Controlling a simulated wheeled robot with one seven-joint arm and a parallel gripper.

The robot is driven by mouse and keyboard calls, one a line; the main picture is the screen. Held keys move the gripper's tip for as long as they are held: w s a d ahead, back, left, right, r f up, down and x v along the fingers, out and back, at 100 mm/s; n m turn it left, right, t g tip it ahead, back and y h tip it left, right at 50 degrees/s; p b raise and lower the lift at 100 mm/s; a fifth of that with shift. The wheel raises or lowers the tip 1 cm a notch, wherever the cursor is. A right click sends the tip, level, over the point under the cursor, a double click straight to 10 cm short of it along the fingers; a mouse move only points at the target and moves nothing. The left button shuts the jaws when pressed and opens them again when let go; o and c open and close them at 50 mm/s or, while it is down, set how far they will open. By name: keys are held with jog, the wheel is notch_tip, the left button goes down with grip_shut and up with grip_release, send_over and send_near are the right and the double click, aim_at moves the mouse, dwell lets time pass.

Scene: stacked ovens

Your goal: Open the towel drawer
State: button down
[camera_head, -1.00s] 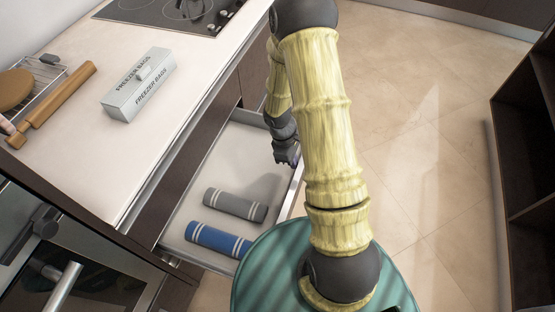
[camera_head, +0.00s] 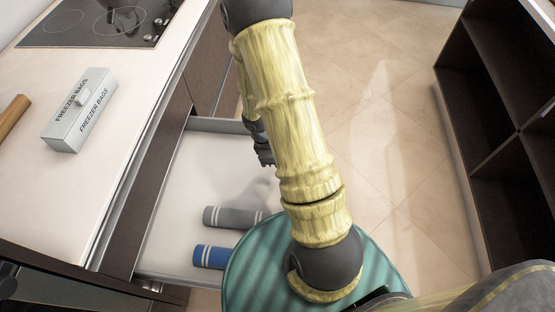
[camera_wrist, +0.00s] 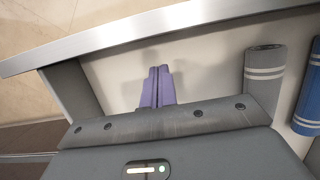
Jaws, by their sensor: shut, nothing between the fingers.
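The towel drawer (camera_head: 180,180) stands pulled out from under the counter, with its white floor showing. A rolled grey towel (camera_head: 232,217) and a rolled blue towel (camera_head: 210,257) with white stripes lie in it, and both also show at the right of the wrist view. My gripper (camera_wrist: 158,86) has its purple fingers together with nothing between them. In the wrist view the fingers are over the drawer's inside, close to its metal-edged front (camera_wrist: 150,28). In the head view my arm hides the fingertips and part of the drawer front. I cannot tell whether the gripper touches the drawer.
The counter holds a freezer bags box (camera_head: 79,110), a wooden rolling pin (camera_head: 14,115) and a black cooktop (camera_head: 95,22). Dark open shelves (camera_head: 500,110) stand at the right. Tiled floor (camera_head: 385,130) lies clear between the shelves and my arm.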

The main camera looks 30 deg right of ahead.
jog(key=p+v, duration=0.9)
jog(key=v, duration=0.1)
dwell(0.6)
jog(key=s+a+r+m+t+p, duration=0.1)
jog(key=s+a+r+m+p, duration=0.1)
jog(key=r, duration=0.8)
jog(key=s+a+r+m+t+y+p, duration=0.1)
jog(key=r+m+p, duration=0.4)
jog(key=r, duration=0.5)
jog(key=s+a+r+m+t+y+p, duration=0.1)
jog(key=s+a+r+m+t+p, duration=0.1)
jog(key=r, duration=0.8)
jog(key=shift+s+a+m+p, duration=0.45)
jog(key=shift+m+p, duration=0.4)
jog(key=shift+m, duration=0.35)
jog(key=shift+w, duration=0.1)
